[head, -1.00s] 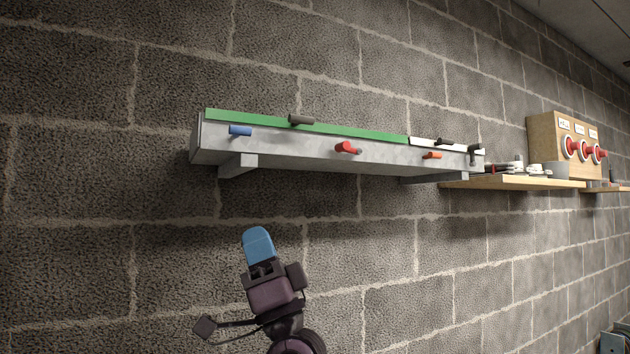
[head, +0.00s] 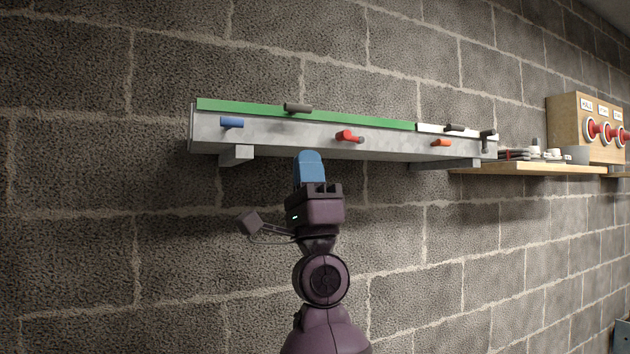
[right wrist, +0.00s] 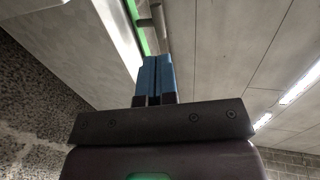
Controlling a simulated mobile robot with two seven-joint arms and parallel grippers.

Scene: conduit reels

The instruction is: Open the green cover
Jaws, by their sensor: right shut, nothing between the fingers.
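The green cover (head: 370,119) is a long flat strip along the top of a grey wall-mounted trough (head: 280,137). A dark cylindrical handle (head: 298,108) sits on the cover, left of its middle. The cover lies closed along the trough. My right gripper (head: 309,157) has blue fingers pointing up, just below the trough's lower edge in the head view, apart from the handle. In the right wrist view its blue fingers (right wrist: 154,78) are together with nothing between them, and a green strip (right wrist: 137,25) shows beyond them. My left gripper is not in view.
Blue (head: 232,123), red (head: 349,137) and orange (head: 441,143) pegs stick out of the trough's front. A white cover (head: 432,128) continues to the right. The wall below is clear.

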